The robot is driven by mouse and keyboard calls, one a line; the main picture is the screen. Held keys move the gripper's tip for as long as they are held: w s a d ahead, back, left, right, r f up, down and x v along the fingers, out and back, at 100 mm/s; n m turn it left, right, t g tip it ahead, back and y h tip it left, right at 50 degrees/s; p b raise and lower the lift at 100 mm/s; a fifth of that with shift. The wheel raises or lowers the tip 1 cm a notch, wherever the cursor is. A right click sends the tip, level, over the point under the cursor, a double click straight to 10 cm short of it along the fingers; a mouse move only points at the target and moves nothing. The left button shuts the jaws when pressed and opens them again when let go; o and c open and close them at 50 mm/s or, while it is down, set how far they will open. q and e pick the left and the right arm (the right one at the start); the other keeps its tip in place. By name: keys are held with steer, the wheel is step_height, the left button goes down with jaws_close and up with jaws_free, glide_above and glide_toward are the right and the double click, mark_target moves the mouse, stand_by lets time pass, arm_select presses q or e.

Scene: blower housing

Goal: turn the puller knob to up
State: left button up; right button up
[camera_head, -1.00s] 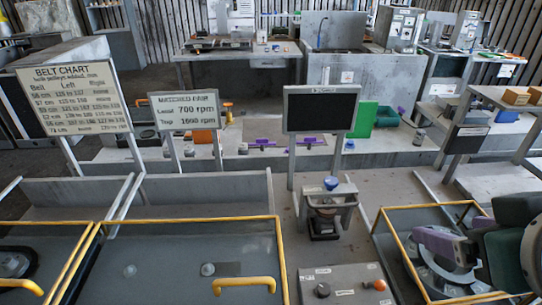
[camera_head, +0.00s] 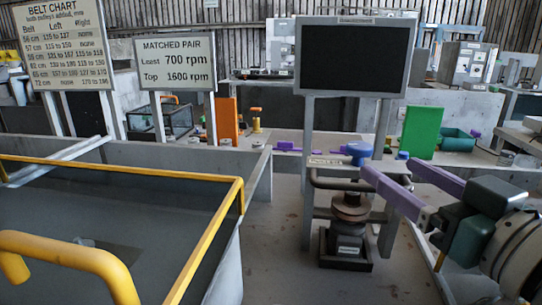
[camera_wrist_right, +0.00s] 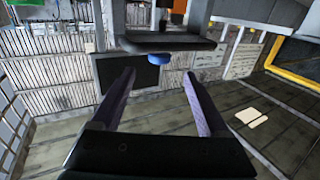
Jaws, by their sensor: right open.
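The puller (camera_head: 349,215) is a dark stand with a round, stepped body on a square base, with grey uprights and a bar around it. Its blue knob (camera_head: 357,150) sits at the top beside a small label plate. Which way the knob points I cannot tell. My right gripper (camera_head: 391,168) has two purple fingers, spread apart and empty, just right of the knob. My left gripper is out of view.
A dark screen (camera_head: 351,56) on posts stands right behind the puller. A bin with a yellow rail (camera_head: 207,238) fills the left. A green block (camera_head: 421,132) and an orange block (camera_head: 227,119) stand on the rear bench. The floor in front of the puller is clear.

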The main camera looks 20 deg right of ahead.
mark_target(368, 151)
steer(key=w, duration=0.2)
steer(key=w+p, duration=0.1)
steer(key=w, duration=0.2)
steer(key=w+p, duration=0.1)
steer(key=w, duration=0.2)
steer(key=shift+d+r, duration=0.2)
steer(key=shift+d, duration=0.2)
steer(key=shift+w+f, duration=0.1)
steer(key=shift+w, duration=0.5)
steer(key=shift+c, duration=0.3)
jaws_close()
